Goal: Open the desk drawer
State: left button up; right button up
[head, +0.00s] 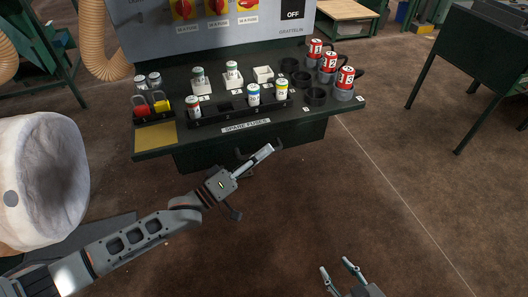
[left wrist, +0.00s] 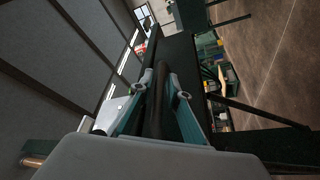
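The dark green desk (head: 345,107) stands ahead in the head view. Its drawer front (head: 300,135) sits under the tabletop's front edge, with no clear gap showing. A dark handle (head: 278,144) sticks out from the drawer front. My left gripper (head: 268,150) is at this handle. In the left wrist view the dark handle bar (left wrist: 158,100) runs between the two fingers of my left gripper (left wrist: 164,80), which close in against it. My right gripper (head: 338,268) is open and empty over the floor at the bottom of the head view, well apart from the desk.
Fuses (head: 253,94), red cans (head: 346,77) and padlocks (head: 160,101) stand on the desktop. A grey control panel (head: 215,25) rises behind. A white bulk bag (head: 45,170) hangs at the left, near my left arm. The brown floor before the desk is clear.

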pick_arm(q)
jog(key=shift+w+d+r, duration=0.1)
jog(key=shift+w+d, duration=0.1)
jog(key=shift+d, duration=0.05)
grip_shut()
pick_arm(e)
jog(key=shift+w+r, duration=0.1)
jog(key=shift+w, duration=0.1)
jog(key=shift+w+r, duration=0.1)
